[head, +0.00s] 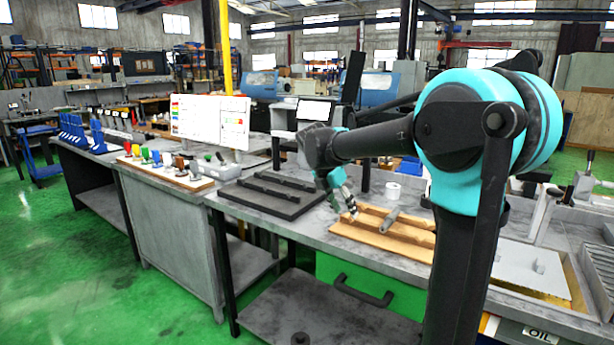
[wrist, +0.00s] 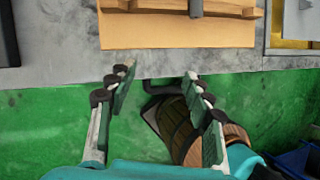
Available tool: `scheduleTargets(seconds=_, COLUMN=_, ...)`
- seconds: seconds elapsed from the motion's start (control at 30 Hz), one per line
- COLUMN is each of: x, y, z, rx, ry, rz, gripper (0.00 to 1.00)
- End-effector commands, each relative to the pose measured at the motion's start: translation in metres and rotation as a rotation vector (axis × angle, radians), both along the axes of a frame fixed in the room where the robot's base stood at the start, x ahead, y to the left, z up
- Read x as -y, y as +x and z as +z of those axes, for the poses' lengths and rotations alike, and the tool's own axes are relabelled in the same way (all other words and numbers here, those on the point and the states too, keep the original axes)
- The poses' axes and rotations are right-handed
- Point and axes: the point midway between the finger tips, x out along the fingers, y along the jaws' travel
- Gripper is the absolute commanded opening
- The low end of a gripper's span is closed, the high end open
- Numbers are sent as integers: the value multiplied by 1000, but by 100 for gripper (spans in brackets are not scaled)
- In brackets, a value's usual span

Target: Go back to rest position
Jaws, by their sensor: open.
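My gripper (head: 347,205) hangs from my arm near the left end of the wooden tray (head: 365,243) in the head view. In the wrist view my gripper (wrist: 158,88) is open, with nothing between its fingers. There its fingers stand over the table's front edge and the green front below. The wooden tray (wrist: 165,36) lies ahead of the fingertips, and a grey metal part (wrist: 196,8) rests across it. The grey part also shows on the tray in the head view (head: 390,218).
A black tray with dark bars (head: 262,203) lies left of the wooden tray. A white cup (head: 392,190) stands behind. Green floor (head: 80,270) is clear at left.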

Motion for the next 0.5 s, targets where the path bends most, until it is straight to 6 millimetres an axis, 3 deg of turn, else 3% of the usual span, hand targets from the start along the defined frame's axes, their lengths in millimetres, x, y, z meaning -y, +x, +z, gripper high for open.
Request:
scheduleTargets(seconds=0.27, x=26, y=-35, z=-37, rx=137, ry=139, rz=-330, gripper=51)
scheduleTargets(seconds=0.5, x=56, y=-97, z=-94, rx=322, ry=359, rz=-875, gripper=51)
